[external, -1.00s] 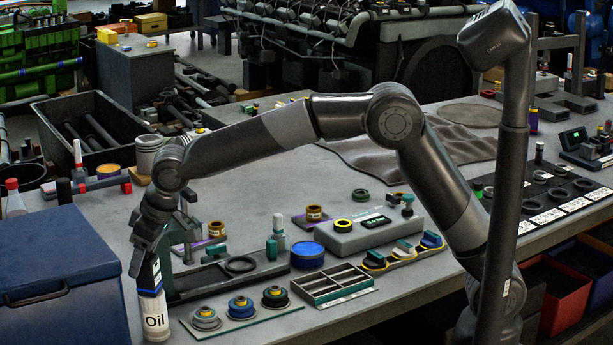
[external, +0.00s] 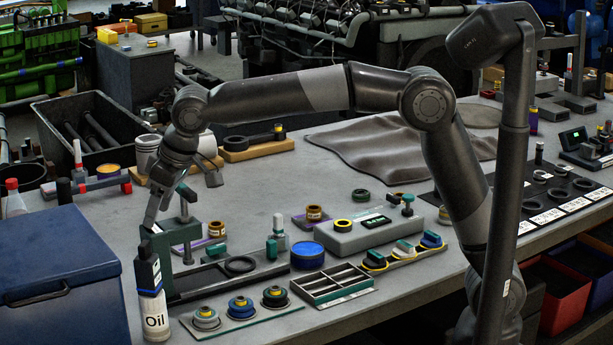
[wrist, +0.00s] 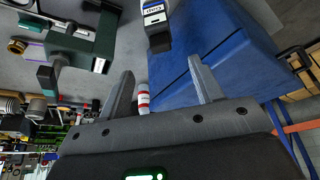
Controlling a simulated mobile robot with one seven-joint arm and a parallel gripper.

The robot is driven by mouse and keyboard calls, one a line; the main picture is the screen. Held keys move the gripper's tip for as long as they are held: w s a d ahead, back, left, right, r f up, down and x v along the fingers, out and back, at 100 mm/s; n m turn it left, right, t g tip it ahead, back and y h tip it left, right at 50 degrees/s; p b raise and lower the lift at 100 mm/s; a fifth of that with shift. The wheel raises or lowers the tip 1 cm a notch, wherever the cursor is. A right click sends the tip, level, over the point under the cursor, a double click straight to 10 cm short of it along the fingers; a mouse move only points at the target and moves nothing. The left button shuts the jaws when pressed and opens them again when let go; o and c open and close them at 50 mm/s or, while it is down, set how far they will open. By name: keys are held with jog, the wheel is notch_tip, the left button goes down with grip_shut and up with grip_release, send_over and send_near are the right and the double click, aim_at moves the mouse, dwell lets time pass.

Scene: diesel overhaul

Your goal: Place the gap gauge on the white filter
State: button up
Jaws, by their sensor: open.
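My gripper (external: 152,212) is open and empty, pointing down above the near left of the bench. In the wrist view its two fingers (wrist: 163,84) are spread with nothing held between them. A pale ridged cylinder (external: 146,153), possibly the white filter, stands behind the wrist, partly hidden. I cannot tell for certain which thing is the gap gauge.
A blue box (external: 60,260) stands left of the bottle. A green clamp-like stand (external: 184,232) is close right of the gripper. A divided tray (external: 332,284), a blue round tin (external: 307,255) and several ringed parts lie farther right.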

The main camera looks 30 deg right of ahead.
jog(key=w+d+r+m+t+h, duration=0.1)
jog(key=w+d+r+m, duration=0.1)
jog(key=d, duration=1.3)
jog(key=w+d+r+m, duration=0.1)
jog(key=d+m, duration=0.1)
jog(key=d, duration=1.3)
jog(key=s+d+f+m, duration=0.1)
jog(key=s+d+f, duration=0.2)
jog(key=s+d, duration=0.2)
jog(key=s+d+f+m+t+h, duration=0.1)
jog(key=s+d, duration=0.4)
jog(key=d, duration=0.6)
jog(key=s+d+f+m+h, duration=0.1)
jog(key=s+d+f+m, duration=0.2)
jog(key=s+d+f, duration=0.2)
jog(key=d, duration=0.3)
jog(key=shift+s, duration=0.15)
